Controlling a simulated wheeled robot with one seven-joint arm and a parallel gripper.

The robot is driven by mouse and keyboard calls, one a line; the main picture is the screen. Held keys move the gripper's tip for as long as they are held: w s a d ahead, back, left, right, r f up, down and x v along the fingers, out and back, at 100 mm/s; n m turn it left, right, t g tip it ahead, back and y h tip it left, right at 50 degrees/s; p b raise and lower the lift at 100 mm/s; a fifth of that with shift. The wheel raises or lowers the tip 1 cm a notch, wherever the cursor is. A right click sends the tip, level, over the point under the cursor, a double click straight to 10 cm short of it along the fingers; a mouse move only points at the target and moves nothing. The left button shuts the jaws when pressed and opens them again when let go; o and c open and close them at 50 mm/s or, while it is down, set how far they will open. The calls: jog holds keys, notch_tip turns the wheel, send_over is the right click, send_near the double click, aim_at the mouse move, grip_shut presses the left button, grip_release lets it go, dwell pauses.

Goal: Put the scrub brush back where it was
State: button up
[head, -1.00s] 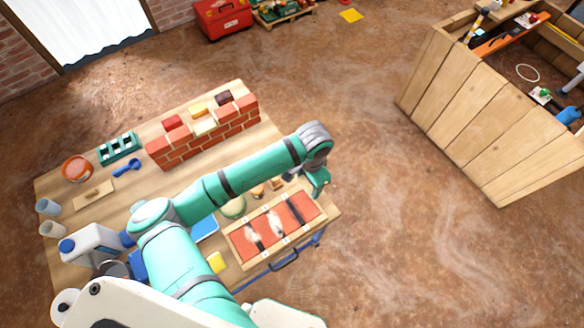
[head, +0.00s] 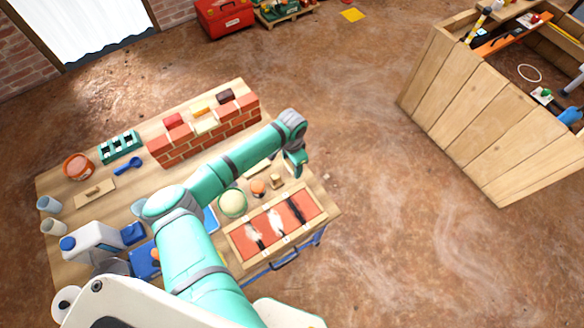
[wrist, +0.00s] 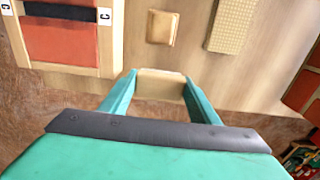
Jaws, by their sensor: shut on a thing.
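My gripper (wrist: 162,95) is shut on a pale wooden block, which I take to be the scrub brush (wrist: 162,85). The block sits crosswise between the two green fingertips; I cannot make out its bristles clearly. In the head view my gripper (head: 294,165) hangs over the right end of the workbench (head: 65,200), and the held brush is not clearly seen there. The wooden tray with an orange-red bed (head: 245,262) lies below and left of the gripper; it also shows at the upper left of the wrist view (wrist: 60,40).
A small wooden knob-like piece (wrist: 162,27) and a textured beige block (wrist: 235,25) lie near the gripper. A round pale-green piece (head: 232,203), a low brick wall (head: 205,135) and a white jug (head: 95,240) stand on the bench.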

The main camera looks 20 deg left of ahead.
jog(key=shift+f, duration=1.15)
jog(key=shift+d+f, duration=0.1)
jog(key=o, duration=1.1)
jog(key=shift+f, duration=0.1)
jog(key=shift+s, duration=0.1)
notch_tip(320, 180, up, 12)
jog(key=shift+f, duration=0.1)
jog(key=shift+r, duration=0.3)
